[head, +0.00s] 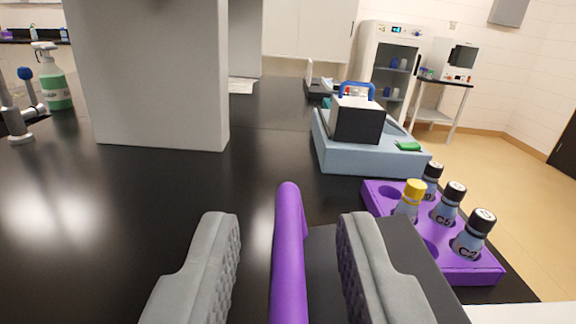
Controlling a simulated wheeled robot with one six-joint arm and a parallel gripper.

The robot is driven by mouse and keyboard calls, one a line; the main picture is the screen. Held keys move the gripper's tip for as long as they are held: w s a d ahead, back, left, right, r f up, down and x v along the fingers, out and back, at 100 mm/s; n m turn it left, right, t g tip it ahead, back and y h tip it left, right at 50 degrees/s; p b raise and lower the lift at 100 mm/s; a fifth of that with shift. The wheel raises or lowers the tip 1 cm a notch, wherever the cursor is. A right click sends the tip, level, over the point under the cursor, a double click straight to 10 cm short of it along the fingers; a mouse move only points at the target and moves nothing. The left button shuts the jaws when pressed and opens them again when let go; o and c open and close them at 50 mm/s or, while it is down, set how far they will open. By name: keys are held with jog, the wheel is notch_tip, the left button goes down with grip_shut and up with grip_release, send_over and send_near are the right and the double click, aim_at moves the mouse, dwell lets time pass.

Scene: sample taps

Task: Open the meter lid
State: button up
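My gripper (289,268) is open at the bottom centre, with its two grey padded fingers apart. A purple bar-shaped handle (289,245) stands between the fingers, with a visible gap on each side. Behind and right of it is a flat dark grey surface (425,265), partly hidden by the right finger. This may be the meter's lid with its handle, but the frame does not name it. The lower end of the handle is cut off by the frame edge.
A purple rack (465,268) with several capped bottles stands close on the right. A pale blue tray (340,160) holds a black and white box (357,118) with a blue handle. A grey pillar (150,75) rises at left. The black bench between is clear.

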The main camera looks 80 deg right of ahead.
jog(key=shift+w+d, duration=0.2)
jog(key=shift+d, duration=0.85)
jog(key=shift+c, duration=0.2)
grip_shut()
jog(key=shift+s, duration=0.1)
